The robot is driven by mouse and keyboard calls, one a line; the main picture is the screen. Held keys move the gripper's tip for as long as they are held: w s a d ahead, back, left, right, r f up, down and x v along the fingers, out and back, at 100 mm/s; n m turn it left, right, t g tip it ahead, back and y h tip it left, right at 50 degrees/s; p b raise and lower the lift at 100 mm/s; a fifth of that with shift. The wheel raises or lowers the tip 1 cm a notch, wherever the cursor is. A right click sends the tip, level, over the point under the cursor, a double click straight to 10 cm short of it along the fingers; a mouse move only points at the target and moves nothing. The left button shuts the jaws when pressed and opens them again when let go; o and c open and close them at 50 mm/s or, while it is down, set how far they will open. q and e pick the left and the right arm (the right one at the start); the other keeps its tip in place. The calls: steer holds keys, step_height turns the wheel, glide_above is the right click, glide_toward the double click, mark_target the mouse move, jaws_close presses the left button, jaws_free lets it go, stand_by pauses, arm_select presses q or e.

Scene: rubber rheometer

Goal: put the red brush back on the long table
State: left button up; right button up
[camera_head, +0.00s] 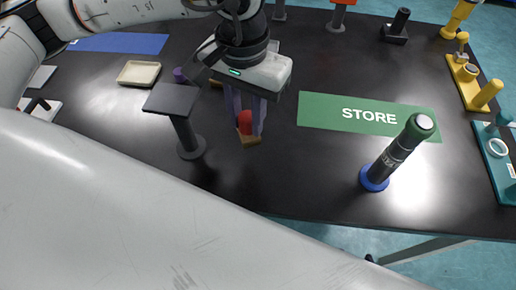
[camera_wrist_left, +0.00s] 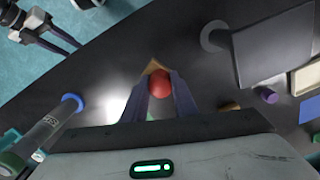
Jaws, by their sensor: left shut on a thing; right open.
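My left gripper (camera_head: 245,132) is shut on the red brush (camera_head: 245,121) above the front part of the dark long table (camera_head: 290,180). The brush shows a rounded red part and a tan wooden part below it, with the gripper fingers on either side. In the left wrist view the red brush (camera_wrist_left: 160,86) sits between the fingers of the left gripper (camera_wrist_left: 158,95). Whether its lower end touches the table is unclear. My right gripper (camera_wrist_left: 62,45) appears open and empty over the floor at the upper left of the left wrist view.
A dark square-topped stand (camera_head: 172,100) is close left of the gripper. A cream tray (camera_head: 139,73) lies beyond it. Right are a green STORE mat (camera_head: 330,111) and an upright green-capped tool (camera_head: 400,150) on a blue base. Bare table lies between.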

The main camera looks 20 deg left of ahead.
arm_select(q)
steer(key=d, duration=0.6)
steer(key=shift+m, duration=0.3)
steer(key=f, duration=0.3)
steer(key=f+p, duration=0.1)
steer(key=f, duration=0.4)
steer(key=shift+s+a+f+p, duration=0.15)
steer(key=shift+s+f+p, duration=0.25)
steer(key=shift+f+b, duration=0.2)
steer(key=shift+b, duration=0.1)
steer(key=o, duration=1)
